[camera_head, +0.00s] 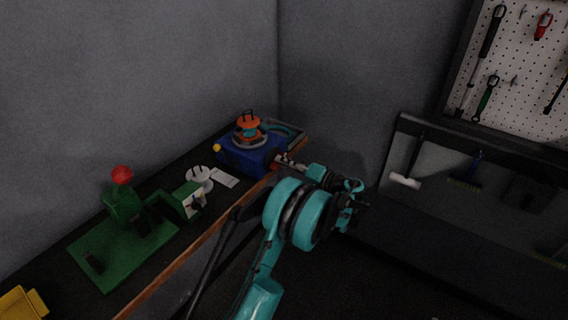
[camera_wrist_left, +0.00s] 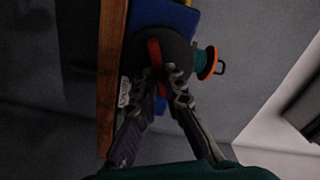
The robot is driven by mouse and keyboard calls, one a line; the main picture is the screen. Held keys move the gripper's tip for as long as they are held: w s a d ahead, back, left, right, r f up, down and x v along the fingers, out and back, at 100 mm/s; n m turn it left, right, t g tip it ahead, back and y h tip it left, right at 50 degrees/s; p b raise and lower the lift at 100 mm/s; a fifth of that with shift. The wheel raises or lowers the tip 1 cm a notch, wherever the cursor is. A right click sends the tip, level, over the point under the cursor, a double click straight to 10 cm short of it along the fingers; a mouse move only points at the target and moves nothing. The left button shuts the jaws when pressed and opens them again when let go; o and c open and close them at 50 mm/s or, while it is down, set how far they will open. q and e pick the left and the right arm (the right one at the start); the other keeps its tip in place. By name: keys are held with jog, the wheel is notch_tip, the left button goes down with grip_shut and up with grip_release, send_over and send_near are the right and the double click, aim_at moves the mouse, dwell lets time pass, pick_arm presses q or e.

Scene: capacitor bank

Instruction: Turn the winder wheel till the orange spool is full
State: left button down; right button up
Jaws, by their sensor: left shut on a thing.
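The winder is a blue box (camera_head: 248,156) at the far end of the bench. The orange spool (camera_head: 248,121) sits on top, with teal wire around its middle; it also shows in the left wrist view (camera_wrist_left: 212,62). The dark round winder wheel (camera_wrist_left: 163,47) is on the winder's side, with a red bar (camera_wrist_left: 154,53) across it. My left gripper (camera_wrist_left: 160,80) is shut on the wheel at the red bar, its fingers partly hiding the grip. In the head view the left gripper (camera_head: 286,163) meets the winder's front side. My right gripper is not in view.
A green fixture (camera_head: 125,240) with a red knob (camera_head: 122,175) stands nearer on the bench, with a white disc (camera_head: 199,178) beside it. A yellow bin (camera_head: 22,303) is at the lower left. The bench's wooden edge (camera_head: 190,252) runs beside my arm. Tools hang at the right.

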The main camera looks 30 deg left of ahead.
pick_arm(q)
jog(key=m, duration=0.5)
jog(key=shift+f, duration=0.2)
jog(key=shift+m, duration=0.3)
jog(key=c, duration=1.6)
grip_release()
jog(key=shift+w, duration=0.1)
jog(key=s+d, duration=0.1)
jog(key=d, duration=1.1)
